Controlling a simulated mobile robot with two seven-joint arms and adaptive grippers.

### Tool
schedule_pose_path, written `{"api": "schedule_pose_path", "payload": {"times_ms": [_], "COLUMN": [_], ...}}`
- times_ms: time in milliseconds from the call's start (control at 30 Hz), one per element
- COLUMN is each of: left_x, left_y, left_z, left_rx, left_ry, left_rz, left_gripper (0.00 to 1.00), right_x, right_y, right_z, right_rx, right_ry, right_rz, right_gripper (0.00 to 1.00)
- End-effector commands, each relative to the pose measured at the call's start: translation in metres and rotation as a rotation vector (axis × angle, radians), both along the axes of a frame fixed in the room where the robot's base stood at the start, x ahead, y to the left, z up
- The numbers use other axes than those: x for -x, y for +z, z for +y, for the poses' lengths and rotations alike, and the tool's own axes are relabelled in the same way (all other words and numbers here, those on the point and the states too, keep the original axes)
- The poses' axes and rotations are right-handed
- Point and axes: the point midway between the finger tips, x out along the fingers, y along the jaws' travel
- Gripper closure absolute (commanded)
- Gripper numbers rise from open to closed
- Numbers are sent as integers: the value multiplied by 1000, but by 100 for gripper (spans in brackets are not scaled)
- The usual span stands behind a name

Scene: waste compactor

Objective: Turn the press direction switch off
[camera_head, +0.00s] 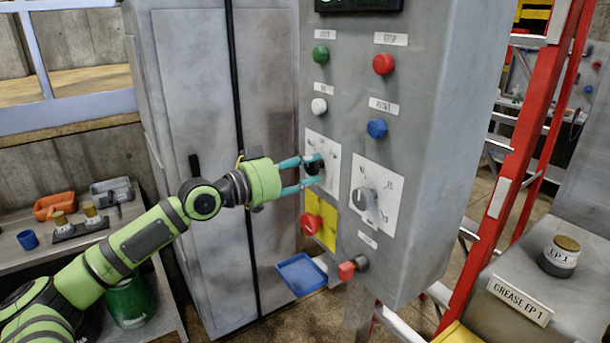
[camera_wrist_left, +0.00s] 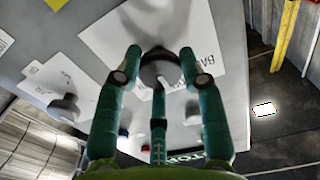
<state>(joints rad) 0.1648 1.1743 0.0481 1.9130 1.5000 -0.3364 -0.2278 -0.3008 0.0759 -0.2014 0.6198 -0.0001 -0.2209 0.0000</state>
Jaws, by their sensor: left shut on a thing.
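A grey control cabinet carries two rotary switches on white plates. My left gripper (camera_head: 312,172) is at the upper left rotary switch (camera_head: 314,165), its teal fingers on either side of the dark knob. In the left wrist view the gripper (camera_wrist_left: 160,62) is shut on this round knob (camera_wrist_left: 159,70), and its third finger is below it. Part of a label that looks like "BAC" shows on the plate (camera_wrist_left: 115,35). The other switch (camera_head: 364,198) is lower right, untouched. It also shows in the left wrist view (camera_wrist_left: 66,106). My right gripper is out of view.
Green (camera_head: 320,56), red (camera_head: 383,64), white (camera_head: 319,106) and blue (camera_head: 377,128) buttons sit above the switches. A red emergency knob (camera_head: 311,223) on yellow is just below my gripper. A blue tray (camera_head: 301,275) is lower, and a red ladder (camera_head: 515,150) stands right.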

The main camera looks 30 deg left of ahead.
Motion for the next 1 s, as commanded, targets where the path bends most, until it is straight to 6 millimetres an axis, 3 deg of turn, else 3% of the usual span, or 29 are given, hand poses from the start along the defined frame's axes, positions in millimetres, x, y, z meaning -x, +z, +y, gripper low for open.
{"api": "schedule_pose_path", "payload": {"times_ms": [200, 233, 267, 300, 733, 1000], "left_x": [0, 0, 0, 0, 3, 22], "left_y": [0, 0, 0, 0, -1, -3], "left_z": [0, 0, 0, 0, 2, 9], "left_rx": [-1, -1, 0, 0, 2, 1], "left_ry": [0, 0, 0, 0, 1, 1], "left_rz": [2, 2, 2, 2, 4, 7], "left_gripper": [93, 52, 40, 36, 36, 36], "right_x": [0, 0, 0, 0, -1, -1], "right_y": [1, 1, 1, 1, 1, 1], "right_z": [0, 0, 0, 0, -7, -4], "right_rx": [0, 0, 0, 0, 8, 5], "right_ry": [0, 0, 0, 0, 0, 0], "right_rz": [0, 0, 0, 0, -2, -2], "right_gripper": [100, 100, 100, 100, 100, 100]}}
